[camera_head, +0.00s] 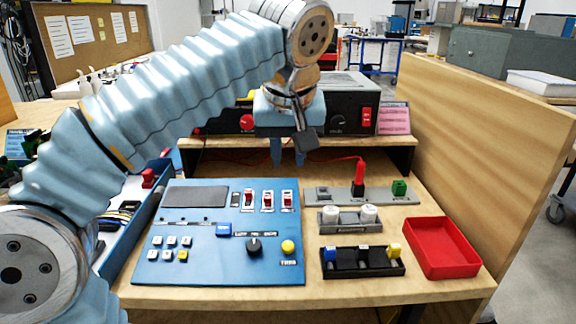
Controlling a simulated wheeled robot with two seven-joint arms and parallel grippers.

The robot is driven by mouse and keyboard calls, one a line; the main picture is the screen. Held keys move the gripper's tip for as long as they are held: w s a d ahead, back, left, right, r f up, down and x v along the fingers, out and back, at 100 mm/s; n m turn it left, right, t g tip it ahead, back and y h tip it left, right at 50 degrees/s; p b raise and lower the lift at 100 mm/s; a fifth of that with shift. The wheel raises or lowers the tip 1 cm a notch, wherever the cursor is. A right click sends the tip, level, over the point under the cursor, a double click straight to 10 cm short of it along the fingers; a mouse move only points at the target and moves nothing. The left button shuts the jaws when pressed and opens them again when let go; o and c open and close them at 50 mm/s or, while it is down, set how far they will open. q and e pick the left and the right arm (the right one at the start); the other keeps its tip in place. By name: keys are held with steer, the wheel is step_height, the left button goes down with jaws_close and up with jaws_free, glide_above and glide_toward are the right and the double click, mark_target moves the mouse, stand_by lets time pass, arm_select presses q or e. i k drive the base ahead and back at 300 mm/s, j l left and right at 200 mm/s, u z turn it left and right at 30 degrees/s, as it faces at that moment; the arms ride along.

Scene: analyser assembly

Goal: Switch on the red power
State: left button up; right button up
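A black power supply box (345,97) stands on the wooden shelf at the back. A red switch (366,118) is on the right of its front face; its on or off position is too small to tell. My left gripper (288,160) hangs fingers down in front of the box, left of the red switch and apart from it. Its two fingers are spread with a gap and nothing between them. My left arm hides part of the box and what is behind it. My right gripper is not in view.
A blue control panel (190,225) with several switches, buttons and a black knob lies below. Right of it are grey holders (322,196) with a red and a green plug, a black block holder (360,266) and a red tray (440,248). A wooden wall (480,150) bounds the right.

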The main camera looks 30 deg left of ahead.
mark_target(366, 113)
steer(key=k, duration=1)
